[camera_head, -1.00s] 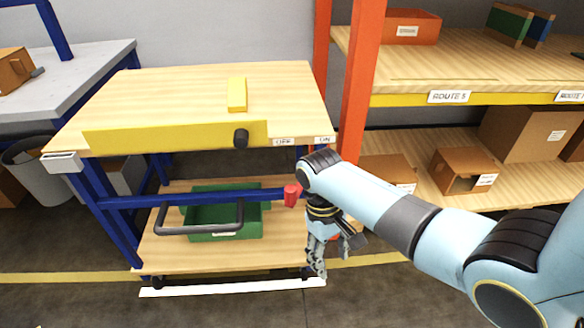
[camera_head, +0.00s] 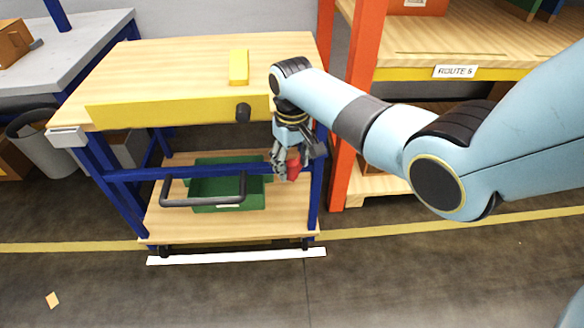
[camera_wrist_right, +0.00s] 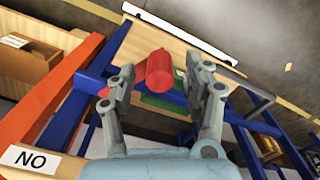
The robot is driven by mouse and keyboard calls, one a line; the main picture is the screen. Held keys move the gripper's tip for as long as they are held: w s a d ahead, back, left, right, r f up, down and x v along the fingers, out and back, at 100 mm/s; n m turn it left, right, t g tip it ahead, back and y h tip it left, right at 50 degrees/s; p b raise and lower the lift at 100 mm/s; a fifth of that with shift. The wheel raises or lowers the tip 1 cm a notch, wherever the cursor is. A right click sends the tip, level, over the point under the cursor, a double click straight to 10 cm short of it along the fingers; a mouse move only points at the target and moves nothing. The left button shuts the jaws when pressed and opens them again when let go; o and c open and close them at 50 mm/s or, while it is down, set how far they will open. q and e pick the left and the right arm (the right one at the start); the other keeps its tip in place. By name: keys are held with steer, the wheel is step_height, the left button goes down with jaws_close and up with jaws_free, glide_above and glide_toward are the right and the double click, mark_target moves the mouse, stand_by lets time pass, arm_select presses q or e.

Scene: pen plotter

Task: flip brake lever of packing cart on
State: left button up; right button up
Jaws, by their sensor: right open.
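The packing cart (camera_head: 200,60) has a wooden top, a blue frame and a lower wooden shelf. Its brake lever shows as a red grip (camera_head: 293,166) at the front right of the blue crossbar. My right gripper (camera_head: 283,171) is open and points down at the lever. In the right wrist view the red lever (camera_wrist_right: 159,72) lies between the two spread fingers, with no clear grip on it. An ON label (camera_wrist_right: 31,161) shows upside down at the lower left of that view. My right arm hides the OFF and ON labels in the head view. My left gripper is not in view.
A green bin (camera_head: 225,190) sits on the lower shelf behind a dark handle (camera_head: 205,202). A yellow block (camera_head: 239,66) lies on the cart top. An orange rack post (camera_head: 350,120) stands close right of the cart. The floor in front is mostly clear.

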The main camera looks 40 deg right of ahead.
steer(key=shift+f, duration=0.45)
steer(key=shift+c, duration=0.4)
jaws_close()
